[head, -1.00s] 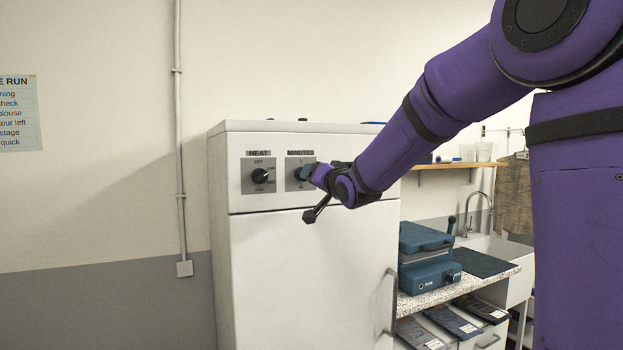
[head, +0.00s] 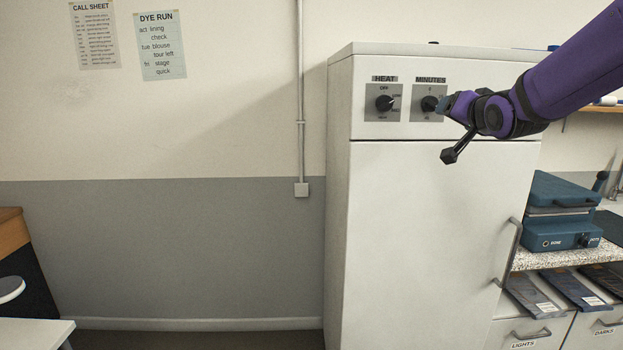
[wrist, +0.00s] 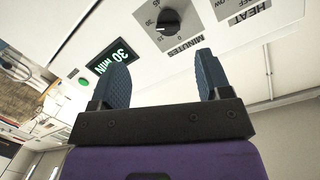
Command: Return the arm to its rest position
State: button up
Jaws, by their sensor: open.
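My purple arm reaches in from the upper right in the head view. My gripper (head: 446,104) is at the front of the white cabinet (head: 430,240), just right of the MINUTES knob (head: 429,104). In the wrist view my gripper (wrist: 207,75) has its two blue fingers spread apart with nothing between them. The MINUTES knob (wrist: 168,21) lies beyond the fingertips, and I see a gap between it and them. A lit display (wrist: 112,56) there reads 30 MIN, partly behind one finger.
The HEAT knob (head: 385,103) is left of the MINUTES knob. A blue press (head: 565,212) stands on the speckled counter (head: 560,258) at right, below my arm. A wall pipe (head: 300,90) runs left of the cabinet. The floor and wall at left look mostly clear.

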jog(key=s+a+f+n+g, duration=0.1)
jog(key=s+f+n+g, duration=0.1)
jog(key=s, duration=0.9)
jog(key=s+a+f+n+g, duration=0.1)
jog(key=s+f+g, duration=0.4)
jog(key=s, duration=0.7)
jog(key=s+a+f+n+g, duration=0.2)
jog(key=s+f+g, duration=0.2)
jog(key=s, duration=0.8)
jog(key=shift+a+f+n+y, duration=0.25)
jog(key=shift+a+n+y, duration=0.05)
jog(key=shift+a, duration=0.1)
jog(key=shift+w, duration=0.1)
